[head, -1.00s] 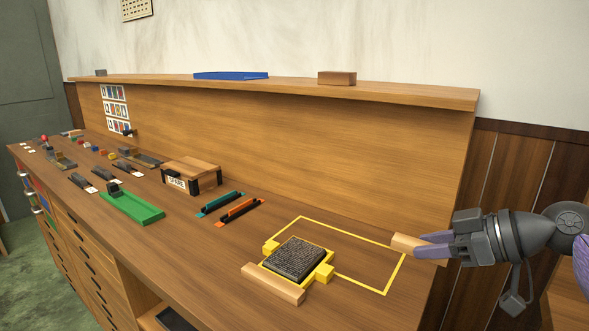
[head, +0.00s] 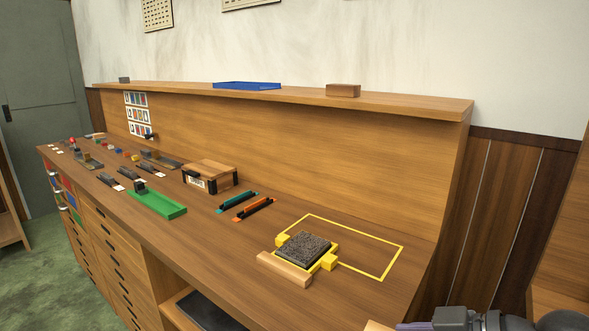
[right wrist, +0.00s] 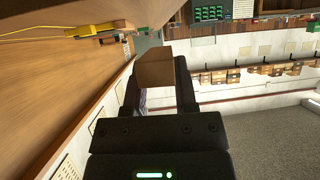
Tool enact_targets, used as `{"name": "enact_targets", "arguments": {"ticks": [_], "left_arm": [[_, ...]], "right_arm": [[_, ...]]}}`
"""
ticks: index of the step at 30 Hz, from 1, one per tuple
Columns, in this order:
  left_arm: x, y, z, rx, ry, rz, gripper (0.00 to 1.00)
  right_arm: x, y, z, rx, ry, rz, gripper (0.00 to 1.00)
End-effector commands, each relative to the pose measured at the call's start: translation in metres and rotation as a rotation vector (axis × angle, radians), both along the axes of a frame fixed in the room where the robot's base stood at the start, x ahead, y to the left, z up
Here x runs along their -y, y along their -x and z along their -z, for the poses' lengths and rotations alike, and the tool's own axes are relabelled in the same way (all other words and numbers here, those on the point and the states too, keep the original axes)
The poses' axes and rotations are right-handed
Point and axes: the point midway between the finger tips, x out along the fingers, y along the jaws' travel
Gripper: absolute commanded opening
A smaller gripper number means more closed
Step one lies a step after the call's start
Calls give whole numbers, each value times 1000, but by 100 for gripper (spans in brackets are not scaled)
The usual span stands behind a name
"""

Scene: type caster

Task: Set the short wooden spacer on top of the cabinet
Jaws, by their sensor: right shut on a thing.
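A short wooden spacer (right wrist: 154,70) is between the fingers of my right gripper (right wrist: 156,88) in the right wrist view. The gripper is shut on it. In the head view only a corner of the spacer (head: 378,326) and a purple finger show at the bottom edge, right of the middle, off the bench's front right. The wooden cabinet (head: 100,235) with drawers runs along the left under the bench top, with a raised ledge (head: 420,103) along the back. My left gripper is not in view.
A yellow outline (head: 365,231) holds a dark type block (head: 303,249), with a wooden bar (head: 284,269) in front. A brown block (head: 343,90) and blue tray (head: 246,86) sit on the ledge. A wooden box (head: 210,170) and green tray (head: 158,204) stand left. The outline's right part is clear.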

Motion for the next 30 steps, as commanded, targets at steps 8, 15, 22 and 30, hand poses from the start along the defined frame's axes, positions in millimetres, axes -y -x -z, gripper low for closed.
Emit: {"name": "enact_targets", "arguments": {"ticks": [8, 15, 22, 30], "left_arm": [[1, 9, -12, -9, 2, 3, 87], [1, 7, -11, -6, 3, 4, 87], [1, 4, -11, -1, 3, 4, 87], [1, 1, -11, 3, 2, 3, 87]], "right_arm": [[-9, 50, 3, 10, 6, 58, 0], [-9, 52, 4, 11, 7, 63, 0], [-29, 55, -8, 15, 7, -86, 0], [-82, 65, -36, 18, 1, -470, 0]]}}
